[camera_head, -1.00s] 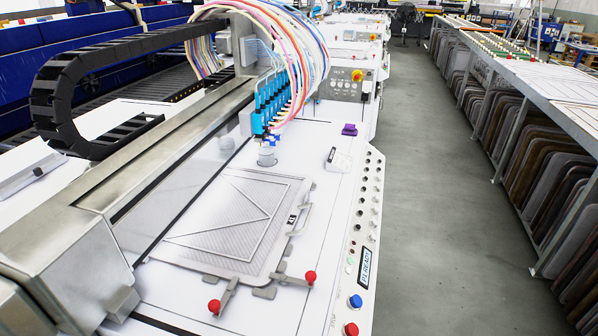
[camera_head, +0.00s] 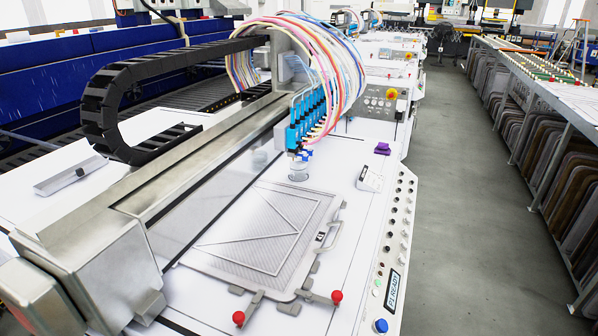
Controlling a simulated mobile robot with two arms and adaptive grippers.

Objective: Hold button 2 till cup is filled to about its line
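A small clear cup (camera_head: 299,171) stands on the white machine bed under the near end of the row of blue nozzles (camera_head: 305,125). Its fill level and line are too small to read. A column of small round buttons (camera_head: 401,215) runs along the right edge of the bed; their numbers cannot be read, so I cannot tell which is button 2. A display reading "READY" (camera_head: 392,287) and a blue button (camera_head: 380,325) sit at the near end of this panel. Neither of my grippers is in view.
A flat grey screen frame (camera_head: 262,232) with red-knobbed clamps (camera_head: 337,297) lies on the bed. A metal gantry beam (camera_head: 190,170) runs along its left. A white labelled block (camera_head: 370,178) and a purple item (camera_head: 382,148) stand right of the cup. The aisle (camera_head: 450,190) is clear.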

